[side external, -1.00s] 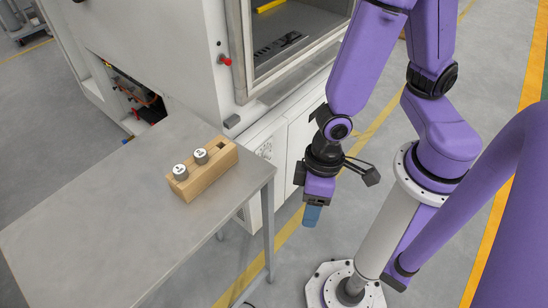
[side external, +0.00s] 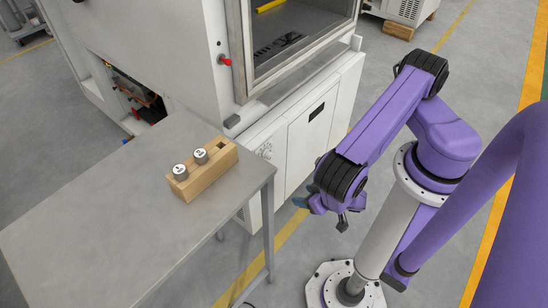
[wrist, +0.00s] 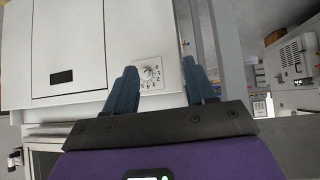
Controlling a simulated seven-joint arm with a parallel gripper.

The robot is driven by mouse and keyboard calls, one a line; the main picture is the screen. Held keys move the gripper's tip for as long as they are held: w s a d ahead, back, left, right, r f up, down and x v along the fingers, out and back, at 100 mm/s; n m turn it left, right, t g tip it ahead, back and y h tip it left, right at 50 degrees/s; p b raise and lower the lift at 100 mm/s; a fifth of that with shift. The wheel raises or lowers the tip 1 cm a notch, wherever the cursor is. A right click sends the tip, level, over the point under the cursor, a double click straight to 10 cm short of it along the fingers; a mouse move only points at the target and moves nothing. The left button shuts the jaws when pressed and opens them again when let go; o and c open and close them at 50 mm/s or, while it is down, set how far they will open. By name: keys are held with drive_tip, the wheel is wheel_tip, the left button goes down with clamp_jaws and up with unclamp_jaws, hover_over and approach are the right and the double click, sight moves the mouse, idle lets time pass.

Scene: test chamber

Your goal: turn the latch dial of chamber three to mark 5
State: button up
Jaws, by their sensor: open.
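The latch dial (wrist: 148,73) is a small round knob on a pale plate, ringed by printed marks too small to read surely. It sits on the white front of the chamber's lower cabinet and shows faintly in the side view (side external: 264,150). In the wrist view my gripper (wrist: 160,63) is open, with its two blue fingers apart and nothing between them. The dial appears between the fingertips, beyond them and apart from them. In the side view my gripper (side external: 300,202) is low, right of the cabinet, its fingers pointing left and partly hidden by my arm.
A metal table (side external: 110,215) stands left of the cabinet, its corner and leg near the dial side. A wooden block (side external: 205,178) with two numbered weights sits on it. A red knob (side external: 225,61) juts from the chamber. Floor between cabinet and my base is clear.

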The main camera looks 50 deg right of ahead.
drive_tip(key=w+d+r+t, duration=0.1)
drive_tip(key=w+d+t, duration=0.25)
drive_tip(key=d, duration=0.35)
approach(271, 157)
drive_tip(key=shift+n+t, duration=0.35)
drive_tip(key=shift+n, duration=0.05)
drive_tip(key=x, duration=0.8)
drive_tip(key=shift+w+d+f, duration=0.1)
drive_tip(key=shift+f, duration=0.15)
idle(0.4)
clamp_jaws()
